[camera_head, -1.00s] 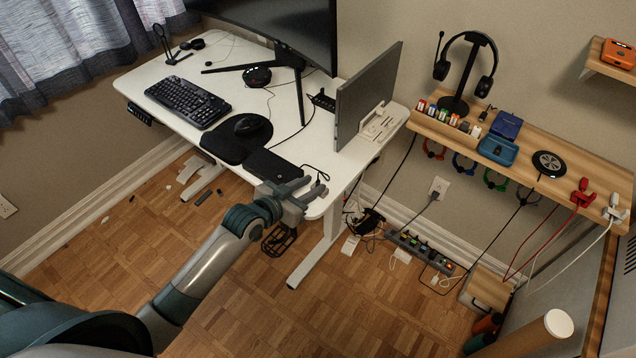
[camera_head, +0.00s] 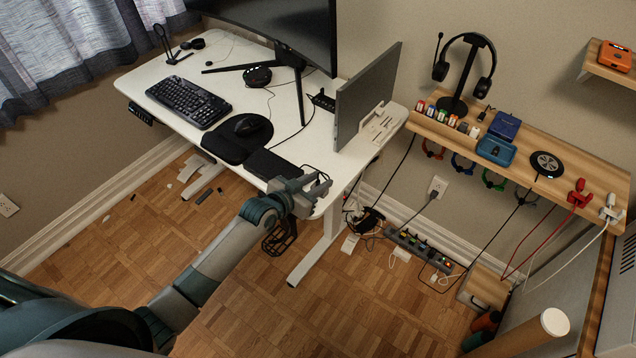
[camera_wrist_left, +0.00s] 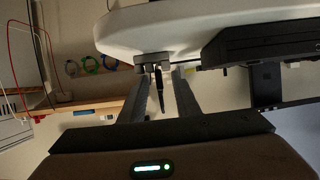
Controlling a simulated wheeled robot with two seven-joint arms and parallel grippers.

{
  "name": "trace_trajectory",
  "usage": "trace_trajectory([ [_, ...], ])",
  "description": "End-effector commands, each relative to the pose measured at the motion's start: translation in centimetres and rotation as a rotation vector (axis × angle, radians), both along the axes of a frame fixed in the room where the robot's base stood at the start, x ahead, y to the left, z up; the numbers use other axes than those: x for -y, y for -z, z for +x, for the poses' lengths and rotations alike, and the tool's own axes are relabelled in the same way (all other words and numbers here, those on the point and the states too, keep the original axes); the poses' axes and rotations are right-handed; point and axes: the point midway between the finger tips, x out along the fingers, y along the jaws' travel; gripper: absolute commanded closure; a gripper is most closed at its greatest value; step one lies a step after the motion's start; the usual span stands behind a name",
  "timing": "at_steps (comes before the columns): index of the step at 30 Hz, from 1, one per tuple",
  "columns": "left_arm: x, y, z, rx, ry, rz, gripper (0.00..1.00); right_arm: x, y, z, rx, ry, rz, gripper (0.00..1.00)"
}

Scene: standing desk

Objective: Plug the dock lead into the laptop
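My left gripper (camera_head: 322,184) is at the front right corner of the white desk (camera_head: 312,160). In the left wrist view its two fingers (camera_wrist_left: 160,102) stand apart. A thin black lead end (camera_wrist_left: 159,88) shows between them, below a small grey holder at the desk edge (camera_wrist_left: 155,30); I cannot tell whether a finger touches it. This may be the dock lead; the arm hides it in the head view. My right gripper is out of view.
A black slab (camera_head: 270,164) and a mouse on its mat (camera_head: 247,125) lie left of the gripper. A wooden shelf (camera_head: 600,178) with headset and chargers runs along the wall. A power strip (camera_head: 425,250) and loose cables lie on the floor.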

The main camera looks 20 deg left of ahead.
Motion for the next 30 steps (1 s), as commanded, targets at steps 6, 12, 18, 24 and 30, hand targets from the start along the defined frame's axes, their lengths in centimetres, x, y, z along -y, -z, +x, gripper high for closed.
trace_trajectory([
  [6, -0.02, -0.01, -0.01, 0.000, 0.000, 0.000, 0.71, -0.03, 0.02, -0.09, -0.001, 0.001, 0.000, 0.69],
  [12, -0.03, -0.01, -0.02, 0.000, 0.000, 0.000, 0.88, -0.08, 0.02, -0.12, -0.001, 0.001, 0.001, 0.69],
  [18, -0.04, -0.02, -0.01, 0.000, -0.001, 0.000, 1.00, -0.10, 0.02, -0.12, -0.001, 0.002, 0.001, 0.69],
  [24, -0.03, -0.03, -0.02, 0.000, 0.000, 0.001, 1.00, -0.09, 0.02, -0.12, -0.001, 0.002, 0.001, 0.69],
  [30, -0.03, -0.71, 0.03, 0.003, 0.000, 0.001, 1.00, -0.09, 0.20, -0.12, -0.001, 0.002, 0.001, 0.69],
])
